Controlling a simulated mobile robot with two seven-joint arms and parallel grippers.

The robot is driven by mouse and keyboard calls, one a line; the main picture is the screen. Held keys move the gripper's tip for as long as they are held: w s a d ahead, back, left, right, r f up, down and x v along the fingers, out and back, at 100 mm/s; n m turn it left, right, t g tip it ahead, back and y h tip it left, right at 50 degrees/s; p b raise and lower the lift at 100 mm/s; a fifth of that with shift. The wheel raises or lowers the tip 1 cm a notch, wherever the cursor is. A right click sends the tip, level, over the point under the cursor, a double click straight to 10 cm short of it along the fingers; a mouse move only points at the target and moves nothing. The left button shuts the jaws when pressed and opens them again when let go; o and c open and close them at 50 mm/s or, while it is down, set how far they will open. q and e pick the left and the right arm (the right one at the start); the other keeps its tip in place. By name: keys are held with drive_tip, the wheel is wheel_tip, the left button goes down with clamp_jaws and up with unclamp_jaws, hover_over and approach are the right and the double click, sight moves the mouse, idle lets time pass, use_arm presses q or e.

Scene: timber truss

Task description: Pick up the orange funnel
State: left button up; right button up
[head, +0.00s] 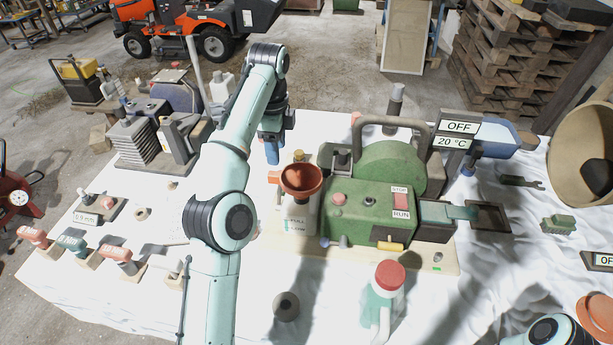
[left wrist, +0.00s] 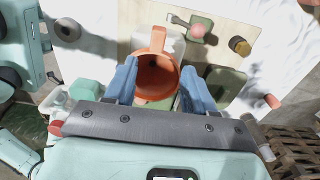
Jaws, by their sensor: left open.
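The orange funnel (head: 302,176) sits mouth up on the pale tank marked FULL and LOW (head: 298,215), at the left end of the green machine. My left gripper (head: 272,152) is behind and slightly left of the funnel in the head view, fingers pointing down. In the left wrist view the funnel (left wrist: 157,76) appears between the two blue fingers of my left gripper (left wrist: 158,68). The fingers are apart and the gripper is empty. I cannot tell how far the fingertips are from the funnel. My right gripper is not in view.
The green machine (head: 370,212) with its grey handle (head: 393,122) stands just right of the funnel. Red and teal handled tools (head: 75,244) are at the left.

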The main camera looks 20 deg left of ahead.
sight(278, 184)
use_arm(q)
drive_tip(key=shift+s+f, duration=0.45)
drive_tip(key=shift+f, duration=0.2)
wheel_tip(278, 184, down, 6)
drive_tip(key=shift+w, duration=0.15)
wheel_tip(278, 184, down, 5)
drive_tip(key=shift+b, duration=0.75)
drive_tip(key=shift+f, duration=0.25)
drive_tip(key=shift+c, duration=1)
drive_tip(key=shift+w, duration=0.1)
clamp_jaws()
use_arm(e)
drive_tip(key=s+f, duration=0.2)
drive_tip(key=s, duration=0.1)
